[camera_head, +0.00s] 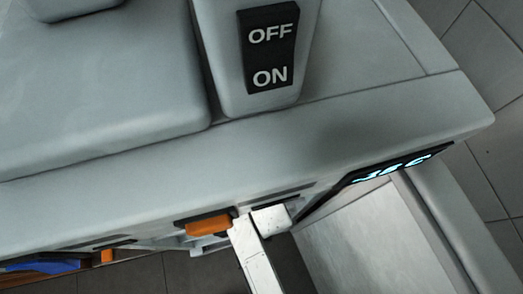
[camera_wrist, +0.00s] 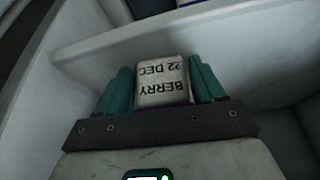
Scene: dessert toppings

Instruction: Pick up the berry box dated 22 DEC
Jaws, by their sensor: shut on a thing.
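The berry box (camera_wrist: 161,92) is a small pale box in the wrist view, with dark print reading "BERRY" and "22 DEC", upside down in the picture. My gripper (camera_wrist: 161,68) has teal fingers, one on each side of the box, and is shut on it. The lower part of the box is hidden behind the dark gripper bar. I cannot make out the box or the gripper fingers in the head view.
In the wrist view, a pale wall (camera_wrist: 210,28) runs across beyond the box. The head view shows a large grey machine with an OFF/ON switch (camera_head: 269,48), a dark panel with cyan marks (camera_head: 380,172), an orange part (camera_head: 208,225) and a pale opening (camera_head: 365,245).

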